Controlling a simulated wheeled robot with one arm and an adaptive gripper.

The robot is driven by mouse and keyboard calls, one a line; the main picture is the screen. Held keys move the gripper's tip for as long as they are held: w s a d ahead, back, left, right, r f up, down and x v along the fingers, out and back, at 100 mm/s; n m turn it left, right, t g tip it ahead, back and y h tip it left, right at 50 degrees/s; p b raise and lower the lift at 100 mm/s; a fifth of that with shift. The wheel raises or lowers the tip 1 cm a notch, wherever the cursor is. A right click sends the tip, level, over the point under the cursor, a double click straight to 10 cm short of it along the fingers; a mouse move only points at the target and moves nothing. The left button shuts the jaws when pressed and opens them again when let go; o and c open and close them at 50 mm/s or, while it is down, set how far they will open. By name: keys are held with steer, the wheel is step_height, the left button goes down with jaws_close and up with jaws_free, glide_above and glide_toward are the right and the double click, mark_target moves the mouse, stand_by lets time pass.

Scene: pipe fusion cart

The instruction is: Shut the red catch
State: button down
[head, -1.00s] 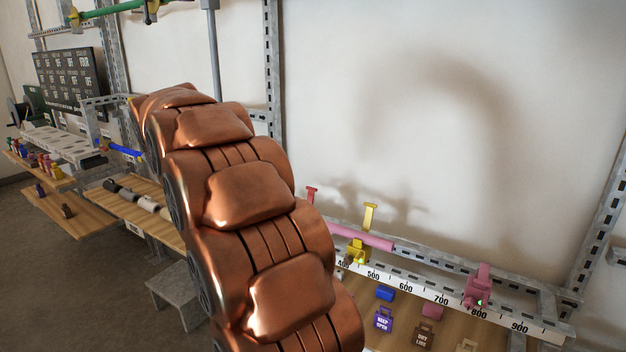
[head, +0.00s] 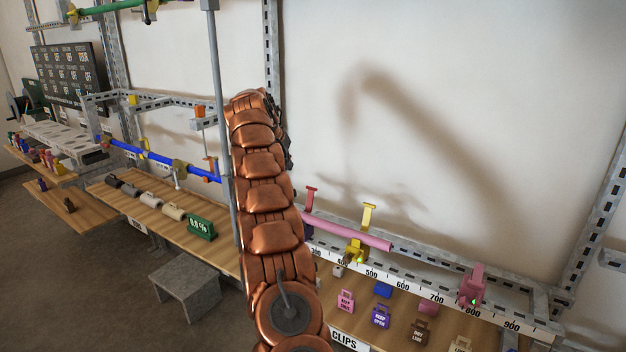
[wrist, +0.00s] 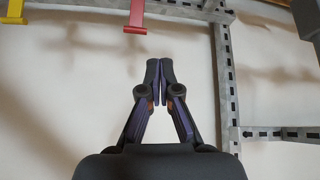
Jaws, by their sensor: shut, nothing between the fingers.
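The red catch (head: 310,196) stands with its T-shaped lever upright at the left end of the pink pipe (head: 350,232), just right of my arm; its base is partly hidden. In the wrist view the red catch (wrist: 134,22) shows at the top, left of my fingertips and apart from them. My gripper (wrist: 160,66) is shut and empty, its two fingertips together in front of the pale wall. In the head view my arm hides most of the gripper.
A yellow catch (head: 368,214) stands upright on the same pipe; it also shows in the wrist view (wrist: 15,10). A pink clamp (head: 473,287) sits further right on the ruler rail (head: 420,290). Several clips lie on the wooden shelf below. A grey post (wrist: 228,90) stands right of my fingers.

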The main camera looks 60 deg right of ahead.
steer(key=m, duration=0.2)
glide_above(310, 200)
step_height(310, 200, down, 10)
steer(key=d+b, duration=0.2)
steer(key=b, duration=0.2)
steer(key=shift+d+r+g+h+b, duration=0.2)
steer(key=shift+g+h+b, duration=0.1)
steer(key=shift+h, duration=0.1)
stand_by(0.5)
steer(key=shift+a, duration=0.2)
